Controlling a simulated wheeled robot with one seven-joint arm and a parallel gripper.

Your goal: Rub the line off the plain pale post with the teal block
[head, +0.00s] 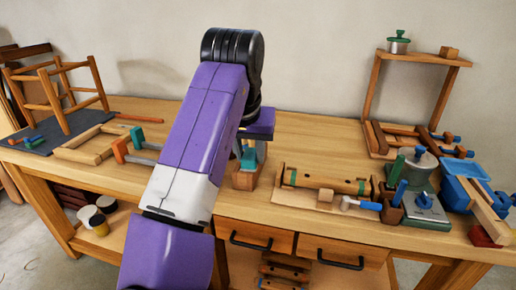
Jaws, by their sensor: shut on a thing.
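My gripper (251,147) is at the middle of the bench, partly hidden behind my purple arm. It is shut on the teal block (248,159), which shows just below it. The block is close above a small brown wooden piece (245,180); I cannot tell whether they touch. To the right, a pale round wooden bar (325,180) lies level between two wooden end pieces, with a dark green band near each end. I cannot tell whether this is the plain pale post, and no line to be rubbed off can be made out.
A wooden stool frame (58,92) stands at the far left of the bench (310,128). Clamps (130,150) lie left of my arm. The bench behind the round bar is clear.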

